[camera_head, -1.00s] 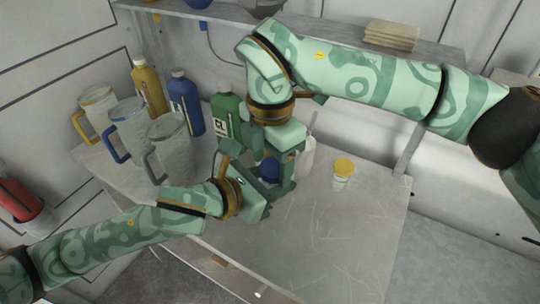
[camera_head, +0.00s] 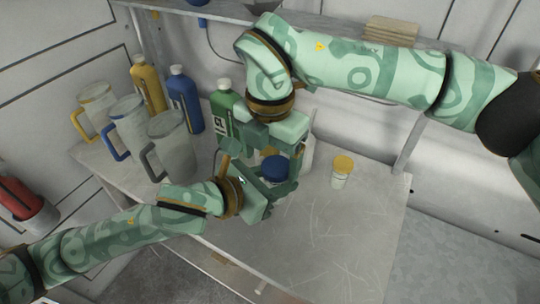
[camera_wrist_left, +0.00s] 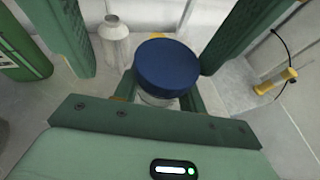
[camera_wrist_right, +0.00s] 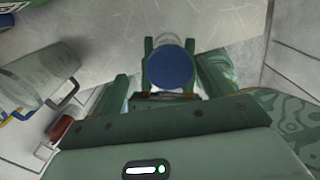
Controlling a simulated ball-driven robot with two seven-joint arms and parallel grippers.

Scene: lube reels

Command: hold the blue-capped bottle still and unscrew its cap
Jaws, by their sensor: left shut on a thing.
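The blue cap (camera_head: 275,168) sits on top of a pale bottle near the table's middle; the cap also shows in the left wrist view (camera_wrist_left: 168,68) and the right wrist view (camera_wrist_right: 170,67). Most of the bottle (camera_wrist_left: 157,100) is hidden by the cap and fingers. My left gripper (camera_head: 268,192) is shut on the bottle below the cap. My right gripper (camera_head: 285,155) points down from above, open. Its fingers stand apart on either side of the cap, with gaps visible in the left wrist view.
Several clear jugs (camera_head: 172,145) stand at the left. Yellow (camera_head: 147,85), blue (camera_head: 185,100) and green (camera_head: 224,105) bottles stand behind. A small yellow-lidded jar (camera_head: 342,172) is to the right. The table's front right (camera_head: 340,230) is clear.

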